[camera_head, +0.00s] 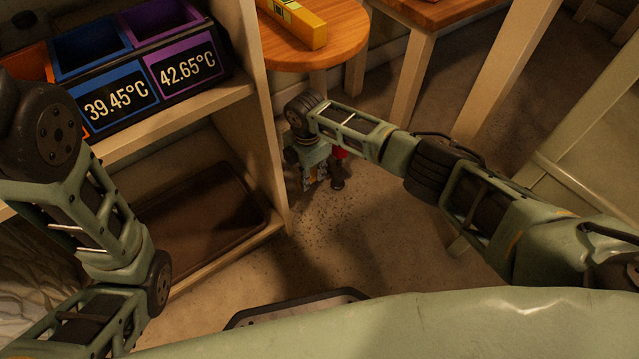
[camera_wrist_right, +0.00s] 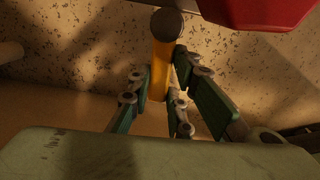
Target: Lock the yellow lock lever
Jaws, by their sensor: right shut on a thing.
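The yellow lock lever (camera_wrist_right: 161,52) stands upright in the right wrist view, with a dark round knob at its top. My right gripper (camera_wrist_right: 158,92) is shut on it, with fingers on both sides of its shaft. In the head view my right gripper (camera_head: 313,178) reaches down near the floor beside the wooden shelf, and the lever is mostly hidden there by the gripper and arm. My left arm shows at the left of the head view, but its gripper is out of view.
A red part (camera_wrist_right: 265,12) is close above and right of the lever. The shelf (camera_head: 262,130) stands left of my right arm, holding bins with temperature labels (camera_head: 115,100). A round wooden table (camera_head: 335,45) with a yellow box (camera_head: 292,22) is behind. Speckled floor (camera_head: 350,235) lies open in front.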

